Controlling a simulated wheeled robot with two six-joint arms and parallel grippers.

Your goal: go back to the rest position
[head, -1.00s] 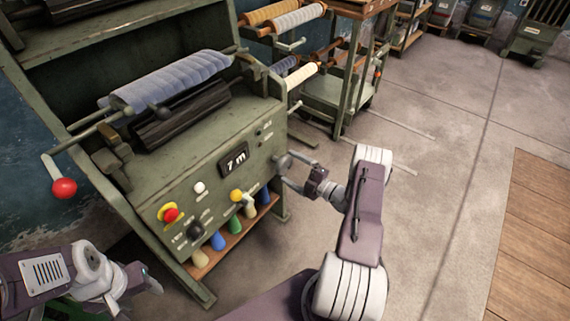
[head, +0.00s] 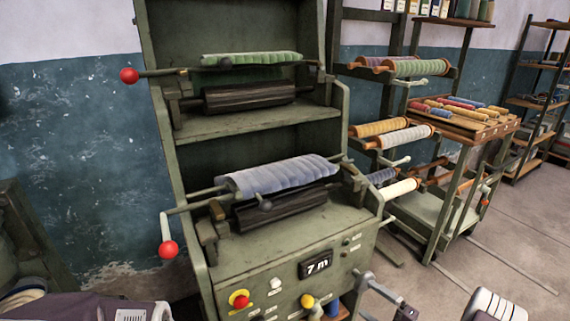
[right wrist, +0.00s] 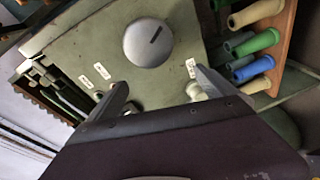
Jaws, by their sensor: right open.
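My right gripper (head: 362,296) shows at the bottom edge of the head view, just right of the green machine's front panel (head: 285,282). Its two fingers are apart with nothing between them. In the right wrist view the open fingers (right wrist: 160,84) point at a green panel (right wrist: 105,45) with a round grey knob (right wrist: 148,42). Whether a fingertip touches the panel cannot be told. Part of my left arm (head: 85,308) shows at the bottom left of the head view; its gripper is out of frame.
The machine carries a blue-grey roll (head: 280,174), a green roll (head: 250,59) and red-knobbed cranks (head: 168,248). Its display (head: 315,264) reads 7 m. A rack with rolls (head: 405,135) stands to the right. Coloured handles (right wrist: 253,68) hang near the right finger. Floor (head: 510,250) is open at right.

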